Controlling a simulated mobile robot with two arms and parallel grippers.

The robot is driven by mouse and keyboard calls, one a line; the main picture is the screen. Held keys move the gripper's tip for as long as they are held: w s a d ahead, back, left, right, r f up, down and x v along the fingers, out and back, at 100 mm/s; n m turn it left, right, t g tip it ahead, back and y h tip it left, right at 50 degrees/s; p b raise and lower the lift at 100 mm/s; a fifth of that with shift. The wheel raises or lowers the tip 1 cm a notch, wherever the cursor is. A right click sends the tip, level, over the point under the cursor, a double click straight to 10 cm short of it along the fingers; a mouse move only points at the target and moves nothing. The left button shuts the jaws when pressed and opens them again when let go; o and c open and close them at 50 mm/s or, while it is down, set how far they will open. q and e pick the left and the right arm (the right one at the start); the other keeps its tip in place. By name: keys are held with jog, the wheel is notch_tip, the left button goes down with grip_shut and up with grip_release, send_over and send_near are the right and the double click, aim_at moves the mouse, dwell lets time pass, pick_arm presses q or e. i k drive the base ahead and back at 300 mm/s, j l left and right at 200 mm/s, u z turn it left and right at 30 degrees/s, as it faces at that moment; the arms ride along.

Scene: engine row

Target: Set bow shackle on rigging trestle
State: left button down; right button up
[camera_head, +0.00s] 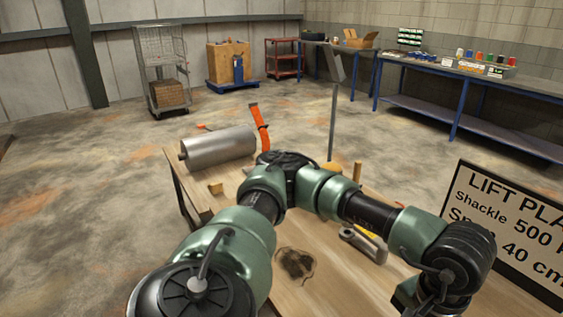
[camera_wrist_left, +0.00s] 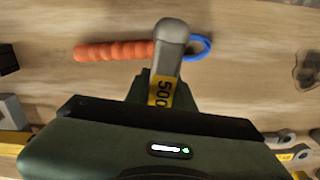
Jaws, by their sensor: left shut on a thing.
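In the left wrist view my left gripper (camera_wrist_left: 163,92) is shut on a grey bow shackle (camera_wrist_left: 172,38), whose yellow band (camera_wrist_left: 160,92) reads "500". It is held over a wooden top; I cannot tell whether it touches it. Only its rounded end and band show. My left arm crosses the head view, with its gripper out of that picture. The wooden-topped bench (camera_head: 325,285), perhaps the rigging trestle, lies below the arm. Another grey shackle with a yellow band (camera_head: 365,243) lies on it. My right gripper is in neither view.
On the top are a steel cylinder (camera_head: 218,148), a dark stain (camera_head: 295,263), an orange ribbed thing (camera_wrist_left: 113,51) and a blue loop (camera_wrist_left: 201,46). More grey shackle parts (camera_wrist_left: 290,152) lie close to the gripper. A sign reading "LIFT PLA..., Shackle 500" (camera_head: 510,225) stands at the right.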

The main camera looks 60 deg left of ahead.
aim_at(283, 249)
jog(key=j+u, duration=0.1)
jog(key=u, duration=0.8)
jog(key=j+u, duration=0.1)
jog(key=u, duration=0.35)
jog(key=i, duration=0.05)
